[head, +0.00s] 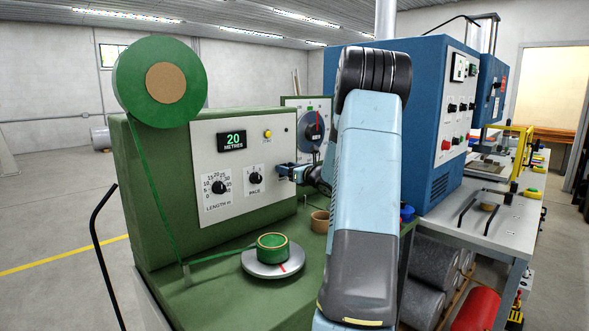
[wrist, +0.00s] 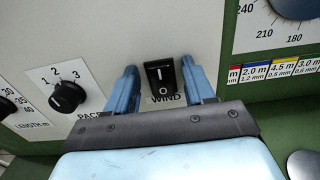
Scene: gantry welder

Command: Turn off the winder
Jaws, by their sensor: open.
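The winder (head: 160,160) is a green machine with a grey-white front panel. Its display (head: 233,141) shows 20 metres, and a yellow lamp or button (head: 267,133) sits beside it. A black WIND rocker switch (wrist: 160,76), marked I at the top and O at the bottom, shows in the wrist view. Which end is pressed in is unclear. My gripper (head: 281,169) is close to the panel; its open blue fingers (wrist: 159,69) stand either side of the switch, with nothing held. In the head view my gripper hides the switch.
The pace knob (wrist: 68,97) is left of my fingers, and the length knob (head: 220,187) further left. A green spool (head: 190,85) feeds tape to a roll (head: 272,246) on a turntable (head: 274,264) below. A dial panel (head: 316,115) and blue cabinet (head: 432,120) stand to the right.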

